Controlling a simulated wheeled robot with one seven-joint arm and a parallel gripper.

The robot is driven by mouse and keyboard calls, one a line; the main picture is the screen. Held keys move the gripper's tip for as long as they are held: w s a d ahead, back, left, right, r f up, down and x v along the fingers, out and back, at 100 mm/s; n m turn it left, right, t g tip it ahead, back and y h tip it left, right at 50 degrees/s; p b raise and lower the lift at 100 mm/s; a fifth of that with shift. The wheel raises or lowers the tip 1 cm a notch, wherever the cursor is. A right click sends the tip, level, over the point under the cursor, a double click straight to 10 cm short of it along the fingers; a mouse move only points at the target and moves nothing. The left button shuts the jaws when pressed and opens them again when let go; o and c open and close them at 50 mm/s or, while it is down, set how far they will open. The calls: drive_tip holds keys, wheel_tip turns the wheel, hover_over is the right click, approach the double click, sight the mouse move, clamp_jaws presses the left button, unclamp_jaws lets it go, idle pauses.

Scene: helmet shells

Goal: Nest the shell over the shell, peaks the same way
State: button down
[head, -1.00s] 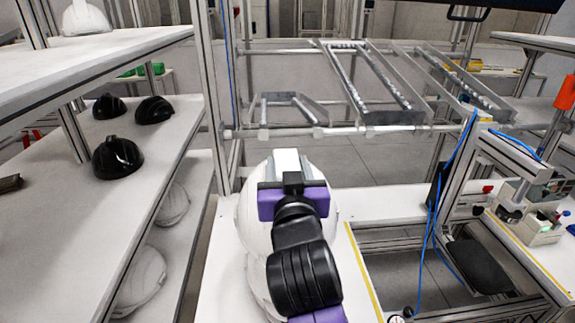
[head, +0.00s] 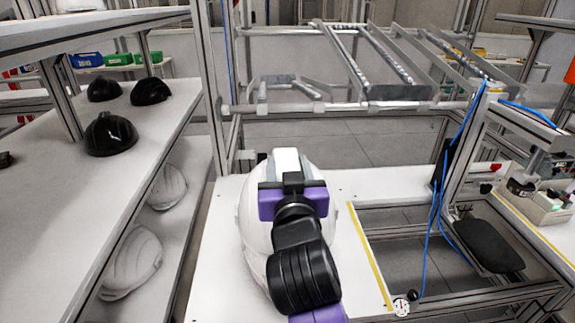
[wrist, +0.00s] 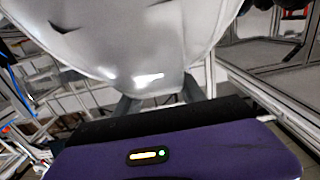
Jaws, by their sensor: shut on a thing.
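A white helmet shell (head: 254,222) is in my gripper (head: 288,168), in front of me over the white bench (head: 222,265). In the wrist view the shell (wrist: 140,45) fills the top, and its rim end sits between the two grey fingers of my gripper (wrist: 158,98). My wrist and arm cover much of the shell in the head view. I cannot make out a second white shell apart from the held one there, nor tell whether the held shell touches anything below.
Black shells (head: 110,135) stand on the left shelf (head: 60,210), with white shells (head: 135,262) on the level below. A metal rack (head: 370,95) stands behind the bench. A yellow strip (head: 370,255) marks the bench's right edge, beside an open frame with blue cables (head: 428,250).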

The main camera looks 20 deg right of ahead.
drive_tip(key=shift+f+b, duration=1.4)
drive_tip(key=shift+f, duration=0.2)
idle(0.7)
drive_tip(key=c, duration=0.6)
unclamp_jaws()
drive_tip(key=shift+f, duration=0.15)
drive_tip(key=shift+b+v, duration=0.5)
drive_tip(key=shift+v, duration=3.45)
